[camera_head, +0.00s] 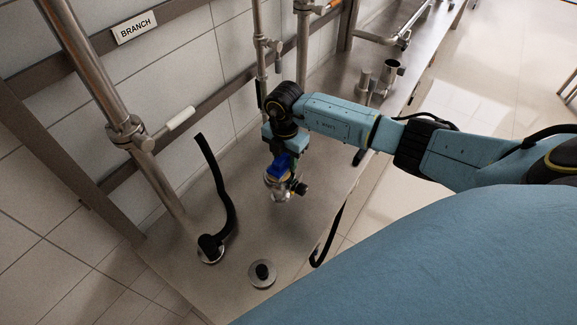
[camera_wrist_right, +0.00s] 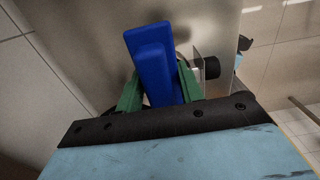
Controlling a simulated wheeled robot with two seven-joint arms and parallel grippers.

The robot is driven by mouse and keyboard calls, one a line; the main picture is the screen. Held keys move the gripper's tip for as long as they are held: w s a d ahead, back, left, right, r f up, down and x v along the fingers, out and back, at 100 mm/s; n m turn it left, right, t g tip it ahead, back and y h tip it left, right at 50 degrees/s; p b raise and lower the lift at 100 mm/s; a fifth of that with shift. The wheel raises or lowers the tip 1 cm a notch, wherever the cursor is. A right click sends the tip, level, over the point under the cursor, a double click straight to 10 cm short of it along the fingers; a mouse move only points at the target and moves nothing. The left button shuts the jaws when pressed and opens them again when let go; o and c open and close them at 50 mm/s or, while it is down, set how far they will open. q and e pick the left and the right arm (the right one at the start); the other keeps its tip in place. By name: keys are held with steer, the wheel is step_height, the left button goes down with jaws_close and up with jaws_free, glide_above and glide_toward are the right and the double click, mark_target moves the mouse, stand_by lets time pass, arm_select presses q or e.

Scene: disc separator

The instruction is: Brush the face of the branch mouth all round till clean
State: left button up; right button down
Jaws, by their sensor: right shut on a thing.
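My right gripper (camera_head: 287,156) reaches down over the steel bench in the head view. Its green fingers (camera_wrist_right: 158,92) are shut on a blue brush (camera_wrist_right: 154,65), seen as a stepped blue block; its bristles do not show. The brush (camera_head: 280,165) is right at the top of a short steel fitting (camera_head: 277,186) with a black knob (camera_head: 301,187). This may be the branch mouth, but its face is hidden by the brush and gripper, so I cannot tell whether they touch. A BRANCH sign (camera_head: 134,27) hangs on the wall rail. My left gripper is not in view.
A thick steel pipe (camera_head: 93,75) with a white-handled valve (camera_head: 180,118) stands at left. A black hose (camera_head: 221,180) rises from the bench (camera_head: 180,260). Steel cups (camera_head: 390,73) stand farther back.

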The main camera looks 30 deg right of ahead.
steer(key=shift+w+f, duration=0.15)
steer(key=shift+w, duration=0.05)
steer(key=shift+r, duration=0.2)
step_height(320, 180, up, 6)
steer(key=p, duration=0.5)
steer(key=shift+r+p, duration=0.1)
steer(key=shift+p, duration=0.25)
steer(key=shift+w+f, duration=0.1)
steer(key=shift+f, duration=0.15)
step_height(320, 180, down, 5)
steer(key=b, duration=0.4)
steer(key=shift+w+a+r, duration=0.15)
steer(key=c, duration=1.4)
jaws_free()
jaws_close()
